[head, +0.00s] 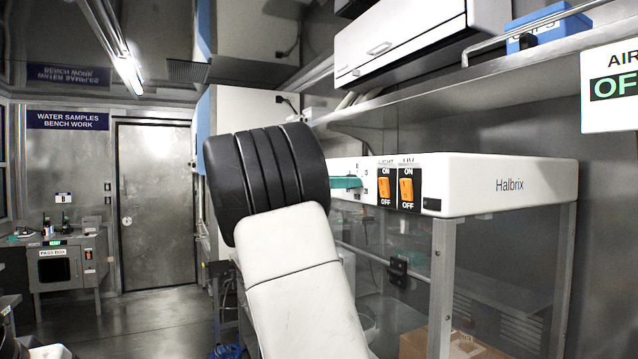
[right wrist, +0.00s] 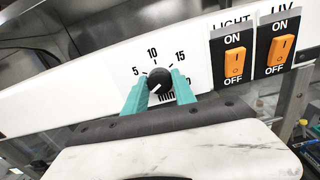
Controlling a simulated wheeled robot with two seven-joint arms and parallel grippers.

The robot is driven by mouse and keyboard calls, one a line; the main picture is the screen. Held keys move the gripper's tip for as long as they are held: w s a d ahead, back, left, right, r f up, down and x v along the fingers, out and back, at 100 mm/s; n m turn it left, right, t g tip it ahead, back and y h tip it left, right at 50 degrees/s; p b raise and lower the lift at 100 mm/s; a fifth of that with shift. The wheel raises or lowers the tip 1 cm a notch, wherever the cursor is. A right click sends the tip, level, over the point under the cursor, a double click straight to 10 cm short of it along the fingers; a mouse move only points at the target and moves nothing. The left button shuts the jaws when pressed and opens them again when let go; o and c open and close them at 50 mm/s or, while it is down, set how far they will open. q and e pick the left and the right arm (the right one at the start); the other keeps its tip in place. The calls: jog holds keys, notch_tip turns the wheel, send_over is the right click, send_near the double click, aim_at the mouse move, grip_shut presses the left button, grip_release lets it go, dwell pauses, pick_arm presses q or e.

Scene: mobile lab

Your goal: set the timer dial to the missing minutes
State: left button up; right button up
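The timer dial (right wrist: 159,80) is a round black knob with a white pointer mark, on the white front panel of the hood. Its scale shows 5, 10, 15, a partly hidden number ending in 0, and "min". The pointer mark seems to face the lower left, below the 5. My right gripper (right wrist: 160,84) has one teal finger on each side of the knob, and both appear to touch it. In the head view, a teal finger (head: 346,182) shows at the panel; my arm hides the dial. My left gripper is not in view.
Orange LIGHT (right wrist: 235,66) and UV (right wrist: 282,49) switches sit close right of the dial. The Halbrix hood (head: 505,187) has clear panes below. A shelf (head: 480,88) and white cabinet (head: 400,38) hang above. A pass box (head: 60,268) and door stand far left, with open floor before them.

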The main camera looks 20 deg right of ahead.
grip_shut()
jog(key=shift+m, duration=0.4)
jog(key=m, duration=1.1)
dwell(0.5)
jog(key=o, duration=0.7)
grip_release()
